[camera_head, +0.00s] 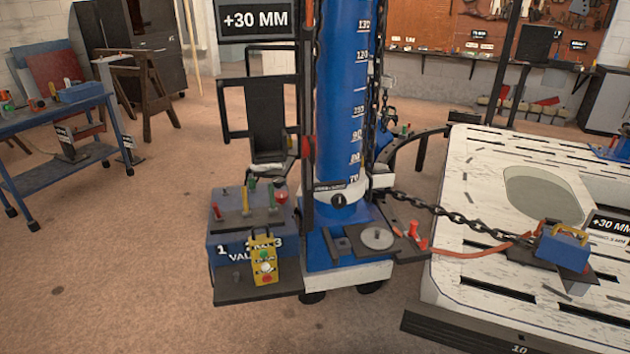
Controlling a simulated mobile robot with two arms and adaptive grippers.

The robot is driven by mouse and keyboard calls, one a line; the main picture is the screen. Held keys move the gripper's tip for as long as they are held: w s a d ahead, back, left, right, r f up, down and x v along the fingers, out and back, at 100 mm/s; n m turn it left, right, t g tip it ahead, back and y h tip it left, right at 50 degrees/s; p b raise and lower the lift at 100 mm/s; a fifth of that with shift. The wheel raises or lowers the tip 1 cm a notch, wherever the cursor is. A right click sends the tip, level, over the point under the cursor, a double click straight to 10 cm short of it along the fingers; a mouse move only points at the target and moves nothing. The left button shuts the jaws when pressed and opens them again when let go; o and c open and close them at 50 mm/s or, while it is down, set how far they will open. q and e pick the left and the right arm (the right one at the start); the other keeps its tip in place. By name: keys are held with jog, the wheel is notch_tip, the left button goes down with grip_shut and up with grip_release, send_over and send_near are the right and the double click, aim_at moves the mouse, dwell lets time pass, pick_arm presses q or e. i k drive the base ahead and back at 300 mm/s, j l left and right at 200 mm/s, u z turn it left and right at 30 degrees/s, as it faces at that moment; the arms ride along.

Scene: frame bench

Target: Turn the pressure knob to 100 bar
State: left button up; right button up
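Neither of my grippers shows in the head view. A blue pulling tower (348,90) with a white number scale stands in the middle. Below its scale is a white collar with a small dark round part (338,199). A blue valve block (230,246) with several coloured levers stands left of the tower's foot, and a red round knob (281,196) sits at its right end. A grey round disc (377,238) lies on the tower's base. I cannot tell which of these is the pressure knob, and no bar reading is legible.
A yellow pendant (263,262) with coloured buttons hangs at the valve block's front. A chain (450,216) runs from the tower to a blue clamp (563,247) on the white slotted bench (470,255). A blue cart (60,122) stands left. The floor at front left is clear.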

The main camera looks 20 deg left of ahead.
aim_at(278, 182)
jog(key=i+j+z, duration=0.15)
jog(key=j, duration=0.6)
jog(key=j+z, duration=0.15)
jog(key=j, duration=0.55)
